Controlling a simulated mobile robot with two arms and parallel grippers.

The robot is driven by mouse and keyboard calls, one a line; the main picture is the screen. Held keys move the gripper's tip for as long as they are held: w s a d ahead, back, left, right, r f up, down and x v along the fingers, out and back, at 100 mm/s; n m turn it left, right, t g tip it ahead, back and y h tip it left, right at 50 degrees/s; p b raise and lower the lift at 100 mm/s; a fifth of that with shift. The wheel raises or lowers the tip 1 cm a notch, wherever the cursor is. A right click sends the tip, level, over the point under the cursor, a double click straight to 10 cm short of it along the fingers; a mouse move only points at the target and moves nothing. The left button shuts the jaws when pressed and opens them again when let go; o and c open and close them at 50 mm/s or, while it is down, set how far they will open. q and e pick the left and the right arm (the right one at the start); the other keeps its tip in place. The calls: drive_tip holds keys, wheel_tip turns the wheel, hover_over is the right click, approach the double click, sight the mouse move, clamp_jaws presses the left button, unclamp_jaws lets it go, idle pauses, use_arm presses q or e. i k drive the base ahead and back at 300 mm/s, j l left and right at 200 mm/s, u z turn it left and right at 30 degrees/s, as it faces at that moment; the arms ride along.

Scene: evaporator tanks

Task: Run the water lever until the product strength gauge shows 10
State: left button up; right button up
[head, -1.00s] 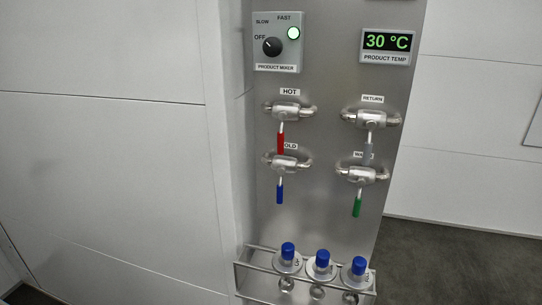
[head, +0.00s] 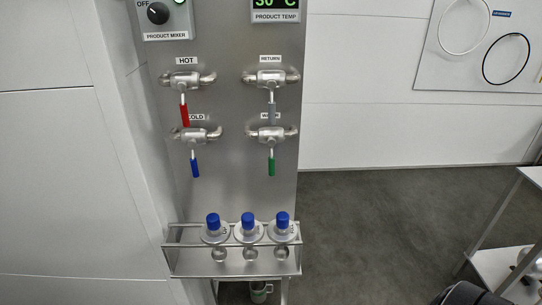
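The water lever (head: 272,162) has a green handle and hangs straight down from its valve (head: 271,134) on the steel panel, at the lower right of the valve group. The product strength gauge is not in view. Neither gripper is clearly in view; only a dark rounded shape shows at the bottom right corner.
Red hot (head: 185,115), blue cold (head: 195,167) and grey return (head: 272,108) levers also hang down. The product mixer dial (head: 158,13) is above. A rack (head: 176,265) with three blue-capped bottles is below. A shelf stand (head: 497,226) stands right; dark floor between is clear.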

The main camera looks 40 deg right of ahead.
sight(271, 141)
drive_tip(key=u, duration=0.3)
drive_tip(key=l+u, duration=0.2)
drive_tip(key=l, duration=0.2)
drive_tip(key=k+l+u, duration=0.2)
drive_tip(key=l, duration=0.15)
drive_tip(key=l+u, duration=0.2)
drive_tip(key=l, duration=0.15)
drive_tip(key=k+l+u, duration=0.25)
drive_tip(key=i+l, duration=0.1)
